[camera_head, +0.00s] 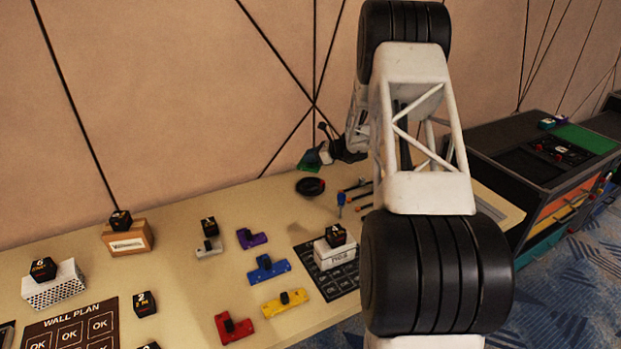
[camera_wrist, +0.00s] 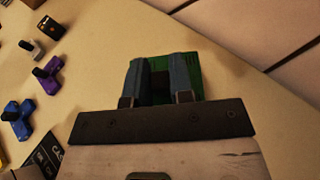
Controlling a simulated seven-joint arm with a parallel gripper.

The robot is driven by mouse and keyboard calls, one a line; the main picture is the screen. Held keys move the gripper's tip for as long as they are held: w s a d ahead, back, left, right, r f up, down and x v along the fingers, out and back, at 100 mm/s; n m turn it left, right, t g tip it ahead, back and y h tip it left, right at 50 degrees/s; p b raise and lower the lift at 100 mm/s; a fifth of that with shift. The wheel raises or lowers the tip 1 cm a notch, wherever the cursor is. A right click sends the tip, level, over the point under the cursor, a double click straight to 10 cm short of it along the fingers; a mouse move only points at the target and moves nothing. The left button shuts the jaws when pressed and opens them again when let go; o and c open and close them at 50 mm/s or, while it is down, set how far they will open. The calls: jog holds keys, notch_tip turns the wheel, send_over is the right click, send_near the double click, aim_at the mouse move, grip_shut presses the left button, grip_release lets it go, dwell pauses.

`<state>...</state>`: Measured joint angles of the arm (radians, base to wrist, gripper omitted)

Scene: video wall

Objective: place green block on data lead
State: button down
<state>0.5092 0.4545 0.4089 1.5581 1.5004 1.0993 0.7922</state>
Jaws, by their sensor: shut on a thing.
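The green block (camera_head: 308,161) is at the back of the table near the wall, at the tips of my gripper (camera_head: 322,152). In the wrist view the green block (camera_wrist: 191,66) shows between and beyond the two fingers of my gripper (camera_wrist: 160,75), which is shut on it. The fingers hide part of it. Whether it touches the table is not clear. A black coil (camera_head: 310,187), which looks like the data lead, lies on the table just in front of the green block in the head view. I cannot make out the coil in the wrist view.
A blue screwdriver-like tool (camera_head: 341,204) and several thin tools lie right of the coil. Purple (camera_head: 252,238), blue (camera_head: 267,268), yellow (camera_head: 285,302) and red (camera_head: 234,328) pieces lie nearer. A white box (camera_head: 335,256) stands on a dark grid mat.

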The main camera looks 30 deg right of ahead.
jog(key=shift+f, duration=2.3)
jog(key=shift+f, duration=1.85)
jog(key=shift+f, duration=0.1)
jog(key=c, duration=1)
grip_release()
jog(key=v, duration=1.2)
